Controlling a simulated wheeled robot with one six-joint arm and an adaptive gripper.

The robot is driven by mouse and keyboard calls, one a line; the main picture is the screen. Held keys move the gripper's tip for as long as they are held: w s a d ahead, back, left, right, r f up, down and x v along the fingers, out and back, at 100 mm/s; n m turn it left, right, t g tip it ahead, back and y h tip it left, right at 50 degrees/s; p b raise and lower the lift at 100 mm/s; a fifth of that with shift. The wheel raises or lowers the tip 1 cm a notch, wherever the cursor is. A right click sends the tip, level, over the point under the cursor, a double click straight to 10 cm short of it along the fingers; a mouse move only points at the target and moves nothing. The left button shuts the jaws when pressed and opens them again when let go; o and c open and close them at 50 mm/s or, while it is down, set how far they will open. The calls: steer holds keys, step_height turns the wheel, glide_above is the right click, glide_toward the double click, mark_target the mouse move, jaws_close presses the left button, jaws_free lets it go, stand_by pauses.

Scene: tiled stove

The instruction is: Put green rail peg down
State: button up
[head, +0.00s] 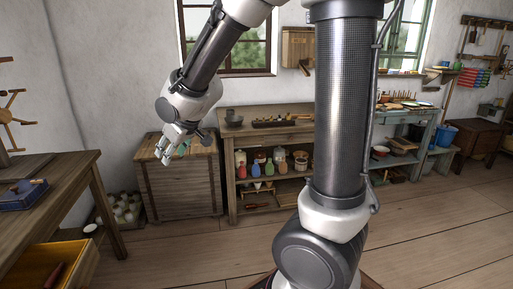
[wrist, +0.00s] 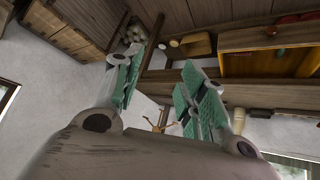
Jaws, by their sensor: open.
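My gripper (head: 172,153) hangs in the head view in front of the wooden chest (head: 178,185), left of the shelved bench. In the wrist view my gripper (wrist: 160,72) has its green-padded fingers spread apart, with nothing between them.
A workbench (head: 62,172) with an open yellow drawer (head: 52,268) stands at the left; a dark red object lies in the drawer. A shelved bench (head: 275,133) holds coloured bottles. A crate of white cups (head: 125,210) sits on the floor.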

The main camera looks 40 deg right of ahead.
steer(key=s+d+r+m+h, duration=0.25)
steer(key=s+d+r, duration=0.25)
steer(key=s+d, duration=0.5)
steer(key=s+d+m+g, duration=0.1)
steer(key=s+d, duration=0.1)
steer(key=s, duration=0.3)
steer(key=s+d+r+g, duration=0.1)
steer(key=s+d, duration=0.1)
steer(key=s, duration=0.4)
steer(key=s+d+m+g, duration=0.1)
steer(key=s+d, duration=0.2)
steer(key=s, duration=0.2)
steer(key=shift+s+r+m, duration=0.15)
steer(key=shift+s+m, duration=0.05)
steer(key=shift+m, duration=0.15)
